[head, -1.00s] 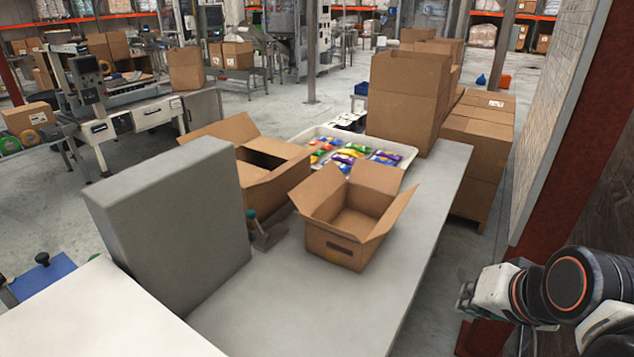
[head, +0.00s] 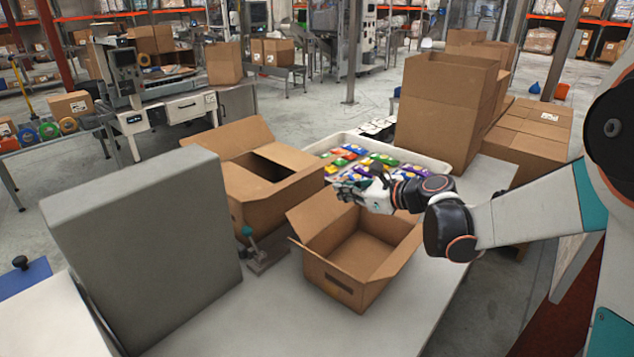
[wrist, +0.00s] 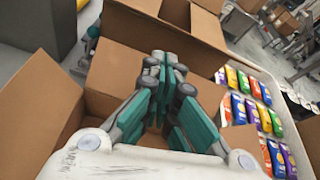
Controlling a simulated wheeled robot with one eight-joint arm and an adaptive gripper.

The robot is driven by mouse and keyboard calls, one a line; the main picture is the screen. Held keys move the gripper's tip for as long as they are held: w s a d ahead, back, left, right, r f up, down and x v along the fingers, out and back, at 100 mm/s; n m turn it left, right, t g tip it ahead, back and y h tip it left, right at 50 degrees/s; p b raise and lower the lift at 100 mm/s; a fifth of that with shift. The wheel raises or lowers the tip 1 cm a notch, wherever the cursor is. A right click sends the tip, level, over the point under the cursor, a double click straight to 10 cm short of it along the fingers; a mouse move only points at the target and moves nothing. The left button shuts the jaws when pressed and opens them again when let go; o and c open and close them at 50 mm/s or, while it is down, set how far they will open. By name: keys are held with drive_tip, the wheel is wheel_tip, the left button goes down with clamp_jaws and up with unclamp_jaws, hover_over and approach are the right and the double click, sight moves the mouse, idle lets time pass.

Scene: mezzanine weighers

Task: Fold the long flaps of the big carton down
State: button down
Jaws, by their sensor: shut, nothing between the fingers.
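An open brown carton (head: 252,205), the larger of two open ones, stands at the middle left of the bench. My gripper (head: 342,190) reaches in from the right, over the smaller carton's back edge and right of the larger one. Its teal fingers (wrist: 162,70) are together and empty. In the wrist view the larger carton (wrist: 128,72) lies beyond them.
A white tray (head: 440,166) of colourful pouches lies behind the gripper. A tall carton (head: 440,112) stands at the back right. A large grey block (head: 145,255) is at left, with a teal-handled tool (head: 262,256) near it. The bench front is clear.

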drive_tip(key=w+f+m, duration=0.1)
drive_tip(key=w+m, duration=0.1)
drive_tip(key=b, duration=0.3)
approach(300, 175)
drive_tip(key=shift+t+y, duration=0.3)
drive_tip(key=shift+y, duration=0.1)
drive_tip(key=a+f, duration=0.2)
drive_tip(key=f, duration=0.1)
drive_tip(key=shift+w+a+f, duration=0.1)
drive_tip(key=shift+a+f, duration=0.25)
drive_tip(key=shift+r, duration=0.1)
drive_tip(key=shift+w+a+r+h+p, duration=0.1)
drive_tip(key=shift+r+h+p, duration=0.35)
drive_tip(key=shift+p, duration=0.4)
